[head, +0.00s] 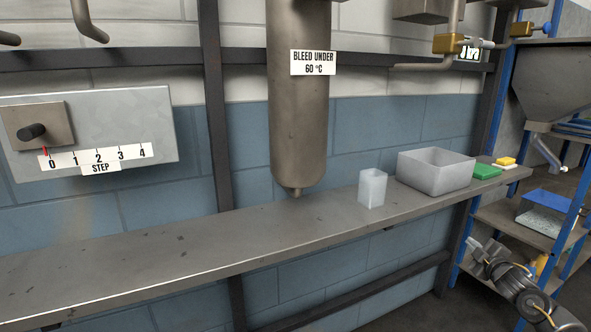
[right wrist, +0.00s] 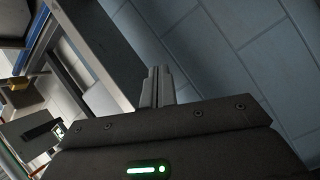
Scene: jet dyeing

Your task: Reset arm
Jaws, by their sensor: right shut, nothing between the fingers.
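My right gripper (head: 480,250) shows at the lower right of the head view, below the shelf's right end and in front of the blue-framed rack. In the right wrist view its two fingers (right wrist: 158,76) are together, with nothing between them. My right arm comes in from the lower right corner of the head view. My left gripper is in neither view.
A long grey shelf (head: 200,250) crosses the head view. On it stand a pale cup (head: 372,188), a grey bin (head: 435,172), a green block (head: 487,171) and a yellow block (head: 505,161). A metal cylinder (head: 298,120) hangs above. A step dial (head: 33,131) is at left.

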